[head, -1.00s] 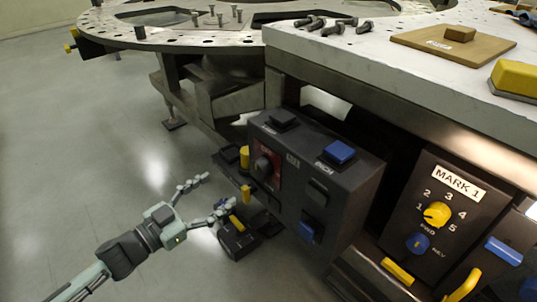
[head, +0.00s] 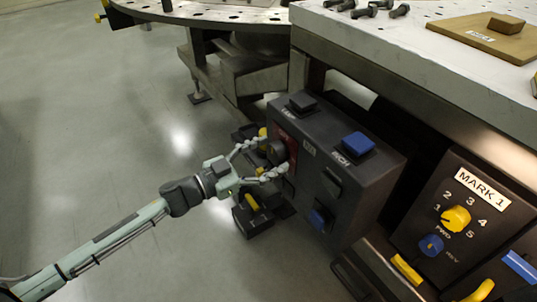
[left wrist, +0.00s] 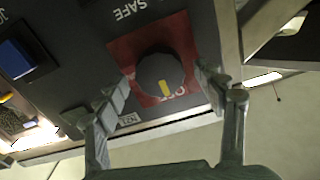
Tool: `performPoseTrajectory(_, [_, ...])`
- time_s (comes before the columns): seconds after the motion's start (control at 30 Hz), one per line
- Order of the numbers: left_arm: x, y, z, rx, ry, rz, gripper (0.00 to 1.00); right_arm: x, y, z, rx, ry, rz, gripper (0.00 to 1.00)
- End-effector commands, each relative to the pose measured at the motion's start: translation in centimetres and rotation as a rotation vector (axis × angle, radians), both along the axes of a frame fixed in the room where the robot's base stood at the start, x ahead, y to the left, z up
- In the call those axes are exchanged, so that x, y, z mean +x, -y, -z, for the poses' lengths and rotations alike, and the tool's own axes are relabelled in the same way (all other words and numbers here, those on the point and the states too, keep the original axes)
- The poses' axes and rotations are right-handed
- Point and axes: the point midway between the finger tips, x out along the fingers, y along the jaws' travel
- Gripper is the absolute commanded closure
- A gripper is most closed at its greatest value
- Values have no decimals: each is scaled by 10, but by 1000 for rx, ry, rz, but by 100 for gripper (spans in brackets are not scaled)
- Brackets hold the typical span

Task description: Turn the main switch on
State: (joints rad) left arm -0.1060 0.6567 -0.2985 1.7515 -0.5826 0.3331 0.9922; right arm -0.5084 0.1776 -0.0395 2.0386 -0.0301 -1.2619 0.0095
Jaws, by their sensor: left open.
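The main switch (head: 278,153) is a dark round knob on a red plate, on the left side of a dark control box (head: 345,185). In the left wrist view the knob (left wrist: 160,76) shows a yellow mark, and the red plate (left wrist: 124,52) shows around it. My left gripper (head: 272,157) is open at the switch. Its fingers (left wrist: 162,82) stand on either side of the knob in the wrist view; I cannot tell whether they touch it. My right gripper is not in view.
The box also carries a blue button (head: 357,143) on top. A MARK 1 panel (head: 462,210) with a yellow dial stands to the right. A plate-topped bench (head: 400,50) overhangs behind. The floor at the left is clear.

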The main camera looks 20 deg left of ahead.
Motion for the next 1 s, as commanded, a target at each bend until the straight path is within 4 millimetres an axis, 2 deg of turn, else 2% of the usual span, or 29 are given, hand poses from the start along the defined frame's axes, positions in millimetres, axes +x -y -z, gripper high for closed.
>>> performPoseTrajectory(0.2, [0,0,0,0,0,-1,31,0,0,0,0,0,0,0])
performPoseTrajectory(0.6, [0,0,0,0,0,-1,80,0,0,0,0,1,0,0])
performPoseTrajectory(1.0, [0,0,0,65,50,-1,80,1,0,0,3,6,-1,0])
